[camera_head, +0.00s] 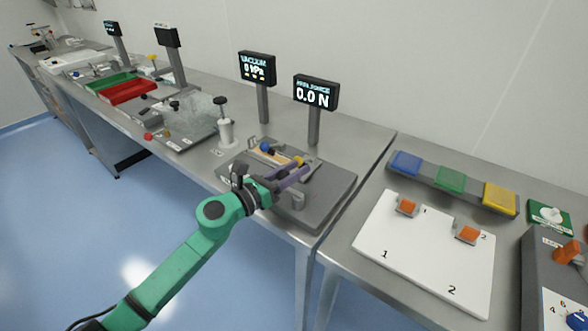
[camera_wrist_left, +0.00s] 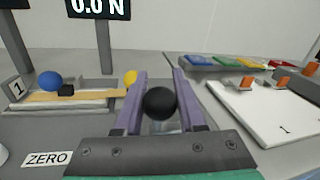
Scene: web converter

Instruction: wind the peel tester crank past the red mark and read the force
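The peel tester (camera_head: 325,190) is a dark grey plate with a pale strip on top, at the front right of the long bench. Its display (camera_head: 315,93) reads 0.0 N, and also shows in the left wrist view (camera_wrist_left: 98,8). My left gripper (camera_head: 303,168) is over the tester, its purple fingers apart. In the left wrist view a black round knob (camera_wrist_left: 160,103) sits between these fingers (camera_wrist_left: 160,75); firm contact on both sides is not clear. The crank arm is mostly hidden and I cannot make out a red mark. My right gripper is out of view.
A blue ball (camera_wrist_left: 50,81), a yellow knob (camera_wrist_left: 130,77) and a ZERO label (camera_wrist_left: 48,159) are close by. A VACUUM display (camera_head: 257,68) stands behind left. A white board (camera_head: 420,255) with orange blocks lies on the right bench, before blue, green and yellow pads (camera_head: 450,180).

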